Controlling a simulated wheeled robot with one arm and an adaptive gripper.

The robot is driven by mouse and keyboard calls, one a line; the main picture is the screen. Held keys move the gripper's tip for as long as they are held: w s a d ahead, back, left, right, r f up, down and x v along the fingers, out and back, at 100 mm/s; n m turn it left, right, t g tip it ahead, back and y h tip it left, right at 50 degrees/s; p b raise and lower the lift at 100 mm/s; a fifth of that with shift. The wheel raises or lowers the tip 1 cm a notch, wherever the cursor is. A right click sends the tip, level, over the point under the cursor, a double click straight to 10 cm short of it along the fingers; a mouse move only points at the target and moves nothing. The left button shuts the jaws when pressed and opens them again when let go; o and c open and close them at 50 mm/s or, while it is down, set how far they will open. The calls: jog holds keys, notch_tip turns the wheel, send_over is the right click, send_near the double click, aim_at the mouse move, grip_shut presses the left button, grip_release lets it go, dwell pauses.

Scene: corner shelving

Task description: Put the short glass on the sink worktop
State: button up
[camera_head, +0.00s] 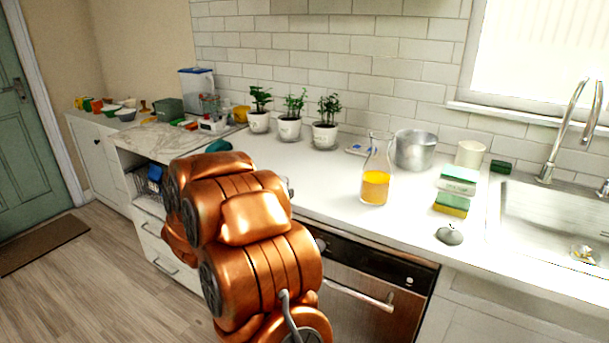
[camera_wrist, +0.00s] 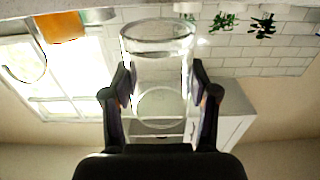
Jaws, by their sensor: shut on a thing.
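A short clear glass (camera_wrist: 158,62) is between the two dark fingers of my gripper (camera_wrist: 160,88) in the wrist view. The fingers press on its sides. The wrist picture is upside down, with the worktop at its top edge, close to the glass. In the head view my copper arm hides the gripper and nearly all of the glass. The white sink worktop (camera_head: 325,183) runs along the tiled wall to the sink (camera_head: 545,215) at the right.
A carafe of orange liquid (camera_head: 375,188), a metal pot (camera_head: 415,150), a cream cup (camera_head: 469,153), sponges (camera_head: 452,204) and a grey stopper (camera_head: 449,236) stand on the right part. Three potted plants (camera_head: 290,128) line the wall.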

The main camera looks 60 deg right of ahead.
jog(key=d, duration=0.4)
jog(key=d+p, duration=0.1)
jog(key=d, duration=0.9)
jog(key=shift+w+p, duration=0.3)
jog(key=shift+a+f, duration=0.1)
jog(key=shift+f, duration=0.05)
jog(key=shift+f, duration=0.15)
jog(key=o, duration=1.4)
jog(key=shift+a, duration=0.3)
jog(key=a, duration=0.3)
jog(key=a+b, duration=0.1)
jog(key=a, duration=0.7)
jog(key=shift+s+a, duration=0.25)
